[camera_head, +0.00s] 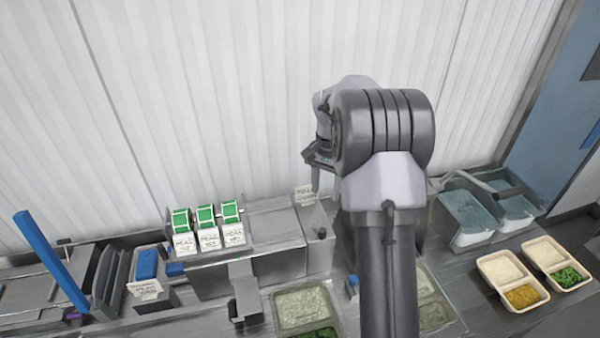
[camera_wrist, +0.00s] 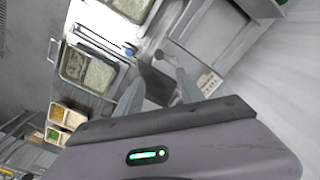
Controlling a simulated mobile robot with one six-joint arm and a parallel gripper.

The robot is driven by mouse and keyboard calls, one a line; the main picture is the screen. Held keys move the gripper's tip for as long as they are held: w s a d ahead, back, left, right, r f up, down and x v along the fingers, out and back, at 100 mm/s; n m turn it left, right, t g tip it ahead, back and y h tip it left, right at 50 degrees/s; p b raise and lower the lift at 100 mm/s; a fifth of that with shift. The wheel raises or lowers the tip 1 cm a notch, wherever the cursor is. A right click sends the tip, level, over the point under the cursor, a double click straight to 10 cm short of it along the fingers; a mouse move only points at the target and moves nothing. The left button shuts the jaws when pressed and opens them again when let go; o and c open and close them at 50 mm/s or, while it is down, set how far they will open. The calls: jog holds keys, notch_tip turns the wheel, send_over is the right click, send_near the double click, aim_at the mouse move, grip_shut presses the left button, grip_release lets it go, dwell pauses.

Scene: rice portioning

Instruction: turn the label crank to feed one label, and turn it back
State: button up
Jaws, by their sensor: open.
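The label crank (camera_head: 321,233) shows as a small dark knob on the sloping face of a grey box, below a white sign (camera_head: 305,193) with print too small to read. In the wrist view the crank (camera_wrist: 160,55) is a dark knob with a short arm, just beyond the fingertips. My gripper (camera_wrist: 157,90) is open and empty, its two grey fingers apart and pointing toward the box. In the head view my gripper (camera_head: 325,175) hangs above and behind the crank, apart from it, partly hidden by my arm. I see no fed label near the crank.
Green-and-white packs (camera_head: 207,228) stand on a rack to the left. A blue-topped knob (camera_head: 352,283) rises beside food pans (camera_head: 300,308). Two filled trays (camera_head: 512,280) lie at the right, near water-filled basins (camera_head: 470,215). The corrugated wall stands close behind.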

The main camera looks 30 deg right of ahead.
jog(key=d, duration=0.1)
send_over(323, 229)
notch_tip(323, 229, down, 6)
jog(key=r, duration=0.1)
notch_tip(323, 229, down, 13)
jog(key=shift+a+r+p, duration=0.1)
jog(key=shift+p, duration=0.25)
jog(key=shift+s, duration=0.1)
grip_shut()
